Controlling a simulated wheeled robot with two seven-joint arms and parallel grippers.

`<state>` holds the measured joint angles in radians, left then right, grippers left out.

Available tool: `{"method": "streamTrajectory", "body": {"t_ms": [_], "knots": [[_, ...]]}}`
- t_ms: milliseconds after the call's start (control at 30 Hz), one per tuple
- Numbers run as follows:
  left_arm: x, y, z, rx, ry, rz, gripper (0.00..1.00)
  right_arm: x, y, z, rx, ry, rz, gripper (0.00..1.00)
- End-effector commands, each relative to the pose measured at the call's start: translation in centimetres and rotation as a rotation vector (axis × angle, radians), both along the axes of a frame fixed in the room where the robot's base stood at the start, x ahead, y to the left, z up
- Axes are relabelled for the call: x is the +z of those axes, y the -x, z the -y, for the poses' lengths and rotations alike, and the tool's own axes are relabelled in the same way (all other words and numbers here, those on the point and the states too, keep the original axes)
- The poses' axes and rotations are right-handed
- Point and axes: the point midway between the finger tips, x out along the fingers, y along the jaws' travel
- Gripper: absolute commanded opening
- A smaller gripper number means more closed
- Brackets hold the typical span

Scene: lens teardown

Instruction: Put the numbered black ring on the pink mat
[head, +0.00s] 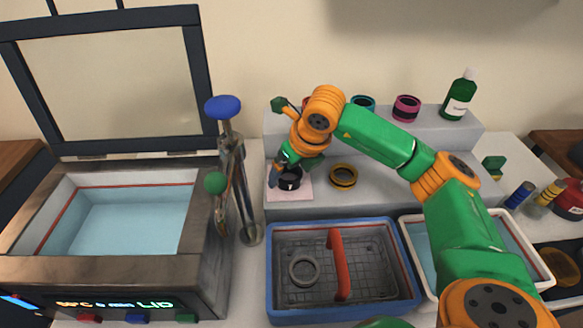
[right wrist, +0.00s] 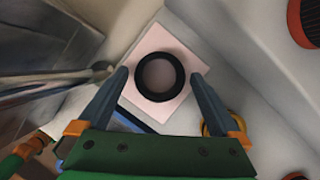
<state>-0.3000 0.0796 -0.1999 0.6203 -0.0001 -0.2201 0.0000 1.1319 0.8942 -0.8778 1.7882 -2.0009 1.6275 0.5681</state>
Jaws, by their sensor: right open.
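The numbered black ring (head: 290,184) lies on the pink mat (head: 304,194) at the left end of the low grey step, with a pale mark on its side. In the right wrist view, the ring (right wrist: 138,76) lies flat near the middle of the mat (right wrist: 181,42), inside its edges. My right gripper (right wrist: 160,75) is open, one finger on each side of the ring with a gap to each. In the head view my right gripper (head: 284,165) hangs just over the ring and partly hides it. My left gripper is out of view.
A brass ring (head: 343,177) lies right of the mat. A metal stand with a blue knob (head: 223,107) rises to the left, beside the open bath (head: 215,255). In front is a blue-rimmed tray (head: 272,290) with a red-handled basket. Rings and a green bottle (head: 459,95) stand behind.

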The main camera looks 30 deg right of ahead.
Motion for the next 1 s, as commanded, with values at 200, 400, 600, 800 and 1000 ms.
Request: {"method": "streamTrajectory", "body": {"t_ms": [200, 400, 600, 800, 1000], "knots": [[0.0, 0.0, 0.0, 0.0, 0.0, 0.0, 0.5, 2.8, 0.9, 0.2, 0.001, 0.0, 0.006, 1.0], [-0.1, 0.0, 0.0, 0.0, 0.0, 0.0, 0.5, 7.7, 2.9, 0.4, 0.0, -0.001, 0.006, 1.0], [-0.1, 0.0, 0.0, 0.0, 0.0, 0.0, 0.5, 10.8, 4.2, 0.6, 0.0, 0.0, 0.003, 1.0], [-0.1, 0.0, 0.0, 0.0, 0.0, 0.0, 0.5, 11.5, 4.6, 0.7, -0.001, 0.0, 0.0, 1.0], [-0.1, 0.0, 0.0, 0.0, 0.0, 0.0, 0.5, 11.4, 4.5, 0.6, 0.0, 0.0, 0.0, 1.0]]}}
